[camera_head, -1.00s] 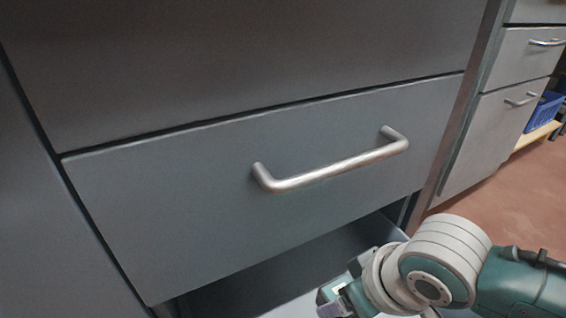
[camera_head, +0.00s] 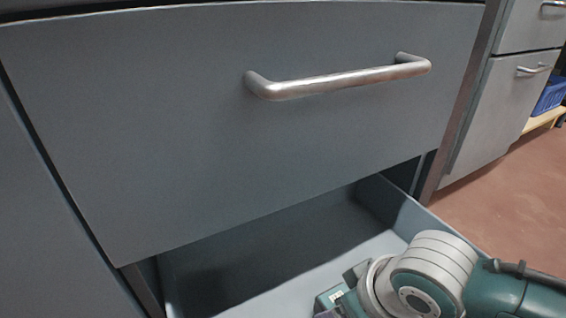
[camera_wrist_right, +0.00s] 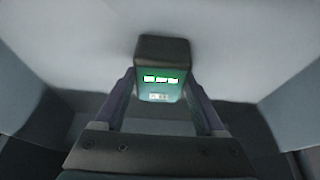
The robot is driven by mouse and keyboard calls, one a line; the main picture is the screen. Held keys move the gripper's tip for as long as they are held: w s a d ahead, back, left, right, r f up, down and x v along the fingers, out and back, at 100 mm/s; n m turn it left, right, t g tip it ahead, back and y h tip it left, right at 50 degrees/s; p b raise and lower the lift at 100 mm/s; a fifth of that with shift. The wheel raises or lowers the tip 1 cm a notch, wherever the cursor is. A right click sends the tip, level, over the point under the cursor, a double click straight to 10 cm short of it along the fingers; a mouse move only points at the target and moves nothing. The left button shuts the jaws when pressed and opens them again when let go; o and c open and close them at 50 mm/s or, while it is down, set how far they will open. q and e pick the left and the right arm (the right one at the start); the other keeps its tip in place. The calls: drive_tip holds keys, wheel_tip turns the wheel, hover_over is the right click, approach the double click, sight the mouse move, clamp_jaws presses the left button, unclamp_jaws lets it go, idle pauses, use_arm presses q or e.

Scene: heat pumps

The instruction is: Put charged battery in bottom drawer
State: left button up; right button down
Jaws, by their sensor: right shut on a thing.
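My right gripper (camera_wrist_right: 160,98) is shut on the battery (camera_wrist_right: 162,72), a dark block with a teal face and lit green indicator bars. In the head view the battery (camera_head: 331,298) shows as a small teal and dark piece at the lower edge, in front of my wrist. The bottom drawer (camera_head: 385,243) is pulled open, with a pale floor and grey walls. The battery is over or inside this drawer; its exact height above the floor is unclear. My left gripper is not in view.
A closed grey drawer front (camera_head: 240,150) with a metal bar handle (camera_head: 340,83) sits directly above the open drawer. More cabinets (camera_head: 505,120) and a blue crate (camera_head: 551,95) stand at the right. The visible drawer floor looks empty.

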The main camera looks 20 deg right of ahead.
drive_tip(key=shift+f, duration=0.1)
unclamp_jaws()
drive_tip(key=s+r+p, duration=0.5)
drive_tip(key=s+r, duration=0.1)
drive_tip(key=r, duration=0.6)
drive_tip(key=s+a+r+n+g+p, duration=0.1)
drive_tip(key=s+r+p, duration=0.4)
drive_tip(key=r, duration=0.7)
drive_tip(key=shift+s+r+p, duration=0.35)
drive_tip(key=shift+s+r, duration=0.05)
drive_tip(key=shift+s, duration=0.7)
